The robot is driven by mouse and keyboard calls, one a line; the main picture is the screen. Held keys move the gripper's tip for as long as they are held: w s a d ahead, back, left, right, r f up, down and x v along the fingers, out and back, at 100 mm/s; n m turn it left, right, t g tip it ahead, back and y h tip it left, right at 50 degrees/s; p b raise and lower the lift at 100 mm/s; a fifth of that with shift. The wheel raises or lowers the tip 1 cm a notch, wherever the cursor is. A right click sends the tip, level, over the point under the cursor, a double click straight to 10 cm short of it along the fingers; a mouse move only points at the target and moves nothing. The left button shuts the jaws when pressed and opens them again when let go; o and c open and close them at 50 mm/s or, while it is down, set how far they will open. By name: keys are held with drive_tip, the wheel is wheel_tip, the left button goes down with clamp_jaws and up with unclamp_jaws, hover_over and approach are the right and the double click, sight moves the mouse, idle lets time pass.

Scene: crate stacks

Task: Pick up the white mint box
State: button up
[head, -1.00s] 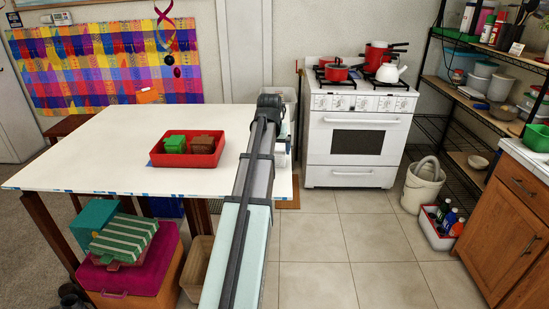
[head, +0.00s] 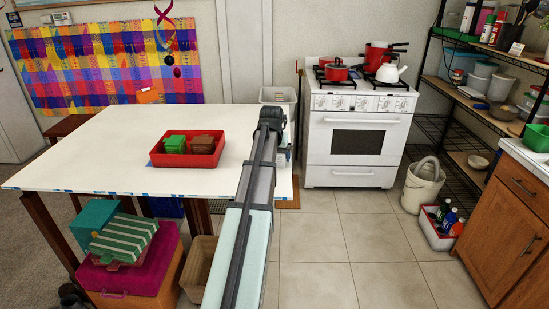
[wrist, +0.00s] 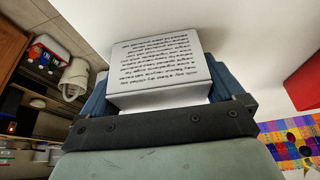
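The white mint box (wrist: 160,72), with black printed text on its face, is between the blue fingers of my gripper (wrist: 162,88) in the wrist view. A finger lies against each side of it, with no clear gap. Whether it rests on the white table (head: 110,140) or is held above it, I cannot tell. In the head view my arm hides the box, and only a bit of blue by the table's right edge shows past the arm.
A red crate (head: 212,158) on the table holds a green box (head: 175,143) and a brown box (head: 203,142). A white stove (head: 358,135) stands behind right. Boxes and a magenta crate (head: 165,255) are under the table's front. The table's left part is clear.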

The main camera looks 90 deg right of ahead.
drive_tip(key=c, duration=0.5)
drive_tip(key=shift+r, duration=0.1)
